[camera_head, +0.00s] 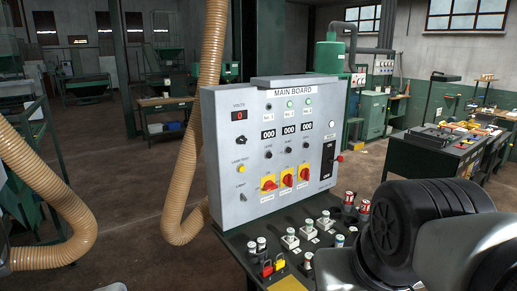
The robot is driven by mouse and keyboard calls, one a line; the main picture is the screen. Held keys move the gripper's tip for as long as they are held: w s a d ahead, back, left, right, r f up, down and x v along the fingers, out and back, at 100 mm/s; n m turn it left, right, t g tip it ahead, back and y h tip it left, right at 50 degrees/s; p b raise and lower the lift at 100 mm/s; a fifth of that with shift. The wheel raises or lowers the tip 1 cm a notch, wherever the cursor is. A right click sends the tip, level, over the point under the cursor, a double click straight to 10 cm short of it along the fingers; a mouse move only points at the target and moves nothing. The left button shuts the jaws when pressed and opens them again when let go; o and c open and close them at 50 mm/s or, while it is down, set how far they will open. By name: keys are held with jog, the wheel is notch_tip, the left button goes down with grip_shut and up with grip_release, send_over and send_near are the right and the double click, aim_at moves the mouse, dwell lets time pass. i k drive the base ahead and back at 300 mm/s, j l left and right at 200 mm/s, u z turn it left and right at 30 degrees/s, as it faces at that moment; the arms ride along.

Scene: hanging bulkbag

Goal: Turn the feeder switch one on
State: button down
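The main board (237,170) is a grey upright panel titled "MAIN BOARD" in the middle of the view. Low on its face are red rotary switches on yellow plates: a left one (268,185), a middle one (287,179) and a right one (303,174). The left handle looks closer to horizontal than the middle one. Their small labels are not readable, so I cannot tell which is feeder switch one. Part of my arm fills the lower right, in front of the bench and apart from the panel in the picture. My gripper is not in view.
A dark bench top (240,244) under the panel holds several small cylindrical fittings (290,238) and red and yellow padlocks (273,268). A beige ribbed hose (187,180) hangs left of the panel. Another table (440,150) stands at right. Floor (120,215) shows clear at left.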

aim_at(269, 186)
jog(key=i+l+u, duration=0.2)
jog(key=u, duration=0.15)
jog(key=i+l+u, duration=0.15)
jog(key=l+u, duration=0.15)
jog(key=i+l+u, duration=0.15)
jog(key=l+u, duration=0.2)
